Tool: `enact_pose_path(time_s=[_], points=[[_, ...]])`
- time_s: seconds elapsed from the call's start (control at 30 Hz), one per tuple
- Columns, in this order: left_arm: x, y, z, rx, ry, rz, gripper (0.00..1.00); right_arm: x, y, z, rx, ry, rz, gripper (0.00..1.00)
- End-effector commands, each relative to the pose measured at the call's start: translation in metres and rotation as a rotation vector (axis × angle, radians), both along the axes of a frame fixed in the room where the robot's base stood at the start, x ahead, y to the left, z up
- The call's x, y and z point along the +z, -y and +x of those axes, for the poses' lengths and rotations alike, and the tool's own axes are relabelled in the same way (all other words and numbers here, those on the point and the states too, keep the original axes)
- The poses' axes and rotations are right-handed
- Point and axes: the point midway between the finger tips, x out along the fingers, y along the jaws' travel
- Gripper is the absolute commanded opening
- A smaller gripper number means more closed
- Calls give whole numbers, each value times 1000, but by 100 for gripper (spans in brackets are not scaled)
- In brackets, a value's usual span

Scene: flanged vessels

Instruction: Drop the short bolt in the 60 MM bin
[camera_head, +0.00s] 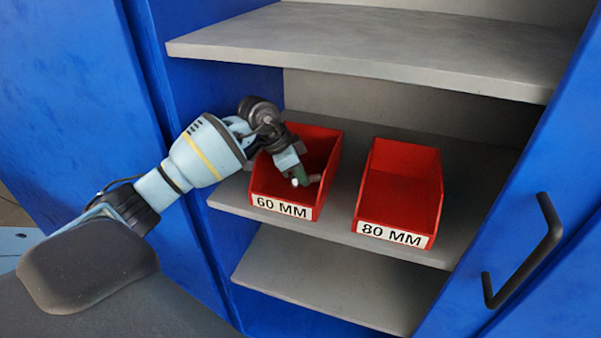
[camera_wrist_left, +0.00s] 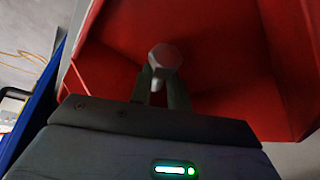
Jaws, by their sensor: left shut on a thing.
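My left gripper (camera_head: 304,180) reaches in from the left and is over the front part of the red 60 MM bin (camera_head: 262,188). It is shut on the short bolt (camera_head: 314,178), a small grey piece at the fingertips. In the left wrist view the bolt's pale head (camera_wrist_left: 165,56) shows between the two fingers (camera_wrist_left: 160,92), with the red inside of the bin (camera_wrist_left: 220,55) behind it. The bolt's shank is mostly hidden by the fingers. I cannot tell how far the bolt is above the bin floor. My right gripper is not in view.
The red 80 MM bin (camera_head: 402,180) stands to the right on the same grey shelf (camera_head: 340,232) and looks empty. Another shelf (camera_head: 380,45) is above. A blue cabinet door with a black handle (camera_head: 525,260) stands at the right. A gap separates the bins.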

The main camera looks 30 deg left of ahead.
Motion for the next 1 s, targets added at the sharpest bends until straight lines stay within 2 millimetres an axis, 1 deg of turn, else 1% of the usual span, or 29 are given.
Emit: enact_pose_path(time_s=[0.47,0.5,0.63,0.87,1.0], points=[[-9,0,0,0,2,-1,0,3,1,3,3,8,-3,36],[-10,0,0,0,0,0,23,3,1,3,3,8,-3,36],[-10,0,0,0,0,0,39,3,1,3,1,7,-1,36],[-10,0,0,0,0,0,39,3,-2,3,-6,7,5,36],[-5,0,0,-1,0,0,39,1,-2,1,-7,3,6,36]])
